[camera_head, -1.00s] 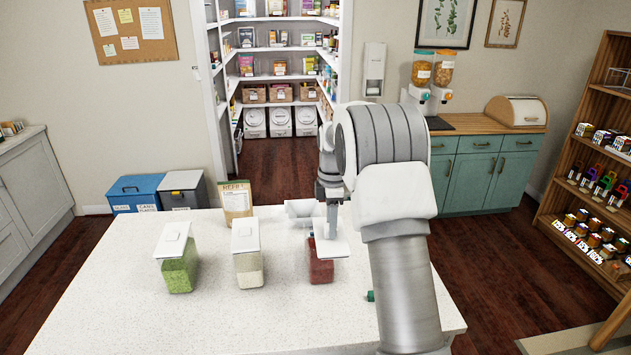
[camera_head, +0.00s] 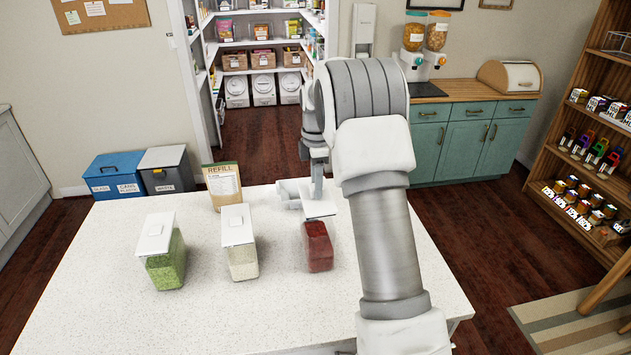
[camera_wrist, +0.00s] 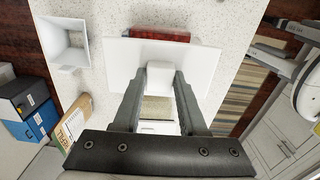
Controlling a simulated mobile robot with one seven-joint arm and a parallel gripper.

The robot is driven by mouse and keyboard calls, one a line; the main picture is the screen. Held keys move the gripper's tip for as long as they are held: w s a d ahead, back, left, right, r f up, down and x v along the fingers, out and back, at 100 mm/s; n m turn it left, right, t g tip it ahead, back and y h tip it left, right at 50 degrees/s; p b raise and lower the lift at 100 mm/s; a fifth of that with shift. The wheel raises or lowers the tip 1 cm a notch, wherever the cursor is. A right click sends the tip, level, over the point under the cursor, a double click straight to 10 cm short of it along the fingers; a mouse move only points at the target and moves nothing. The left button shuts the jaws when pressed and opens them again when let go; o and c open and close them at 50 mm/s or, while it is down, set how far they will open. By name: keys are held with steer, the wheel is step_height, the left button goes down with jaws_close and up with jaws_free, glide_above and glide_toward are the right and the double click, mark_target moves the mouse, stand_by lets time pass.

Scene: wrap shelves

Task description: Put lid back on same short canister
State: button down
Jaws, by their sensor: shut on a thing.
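My gripper (camera_head: 317,190) is shut on a flat white lid (camera_head: 318,208), which also shows in the wrist view (camera_wrist: 202,58) with its raised grip between the two fingers (camera_wrist: 160,80). The short canister (camera_head: 318,247) with dark red contents stands uncovered on the counter. The lid is held above and behind the canister's top in the head view, and looks apart from it. In the wrist view the lid hides most of the canister and a red strip (camera_wrist: 160,34) shows past its edge.
A green-filled canister (camera_head: 168,262) and a cream-filled one (camera_head: 242,260), both lidded, stand left on the speckled counter (camera_head: 110,290). A white funnel-like piece (camera_head: 287,196) sits close left of my gripper. A refill bag (camera_head: 224,185) stands at the back edge.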

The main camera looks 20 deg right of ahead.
mark_target(317, 203)
steer(key=shift+f+b, duration=1.6)
steer(key=shift+f, duration=1)
steer(key=shift+f, duration=0.75)
jaws_free()
stand_by(0.6)
steer(key=shift+r+p, duration=2.25)
steer(key=shift+r, duration=1.3)
